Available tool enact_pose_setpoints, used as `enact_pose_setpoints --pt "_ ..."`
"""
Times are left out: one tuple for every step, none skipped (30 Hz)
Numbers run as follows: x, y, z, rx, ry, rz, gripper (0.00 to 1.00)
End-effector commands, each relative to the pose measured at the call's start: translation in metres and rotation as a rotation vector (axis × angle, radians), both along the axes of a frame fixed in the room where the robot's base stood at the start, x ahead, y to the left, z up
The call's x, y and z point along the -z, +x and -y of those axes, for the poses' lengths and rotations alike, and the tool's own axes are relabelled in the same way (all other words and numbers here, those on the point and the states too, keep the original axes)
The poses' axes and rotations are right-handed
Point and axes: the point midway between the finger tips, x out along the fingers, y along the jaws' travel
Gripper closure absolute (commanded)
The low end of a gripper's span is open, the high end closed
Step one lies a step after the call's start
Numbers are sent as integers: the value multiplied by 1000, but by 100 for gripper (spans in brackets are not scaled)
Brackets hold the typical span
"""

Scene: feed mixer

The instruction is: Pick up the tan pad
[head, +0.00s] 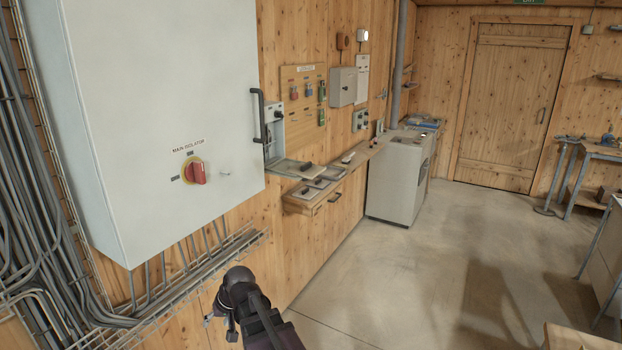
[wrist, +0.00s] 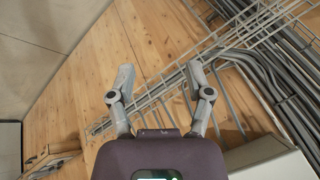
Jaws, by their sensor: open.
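I cannot make out the tan pad for certain in either view. A narrow wooden wall shelf (head: 300,204) in the head view holds several small flat trays and items, too small to tell apart. My gripper (wrist: 160,76) is open and empty in the wrist view, its two grey fingers spread in front of the wooden wall and wire cable tray. In the head view my gripper is at the bottom, mostly hidden by my dark wrist, below the grey cabinet and nearer than the shelf.
The large grey cabinet (head: 160,110) with a red isolator knob (head: 198,173) juts from the left wall. A wire cable tray (head: 190,283) and thick cables run below and beside it. A grey machine (head: 397,180) stands beyond the shelf. The concrete floor (head: 440,260) is open.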

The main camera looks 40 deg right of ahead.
Motion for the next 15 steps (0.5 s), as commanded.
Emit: enact_pose_setpoints --pt "-13 24 15 53 54 59 34" --pt "-20 35 22 83 88 95 34" --pt "-29 50 33 128 131 145 34" --pt "-37 61 42 161 164 182 34" --pt "-44 71 53 197 194 219 34" --pt "-55 84 66 244 237 268 34" --pt "-63 93 78 281 267 305 34" --pt "-71 102 90 319 296 341 34" --pt "-82 113 108 371 335 389 34" --pt "-91 121 122 412 363 426 34" --pt "-99 128 137 453 391 461 34" --pt "-111 136 157 510 428 508 34" --pt "-119 142 173 552 455 543 34" --pt "-127 147 190 597 482 578 34" --pt "-138 152 214 657 515 624 34"
